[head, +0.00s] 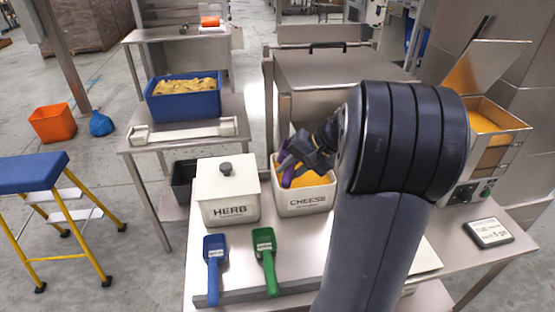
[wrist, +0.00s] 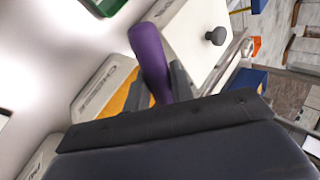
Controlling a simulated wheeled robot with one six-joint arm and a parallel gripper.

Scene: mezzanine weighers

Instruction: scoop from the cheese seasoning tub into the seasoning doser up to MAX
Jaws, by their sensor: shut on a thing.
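The cheese seasoning tub (head: 305,204) is a cream, open box labelled CHEESE, with orange powder inside. My gripper (head: 300,160) is over this tub, shut on a purple scoop handle (wrist: 150,58). The purple scoop (head: 287,172) shows partly at the tub's left side; its bowl is hidden, so I cannot tell whether it holds powder. The seasoning doser (head: 490,150) stands at the right with its lid (head: 485,65) raised and orange powder showing in its hopper. Its MAX mark cannot be made out. The cheese tub also shows in the wrist view (wrist: 103,87).
A lidded HERB tub (head: 228,205) stands left of the cheese tub. A blue scoop (head: 214,262) and a green scoop (head: 265,258) lie in front. A small display (head: 488,233) sits at the right. A blue crate (head: 183,105) stands on the table behind.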

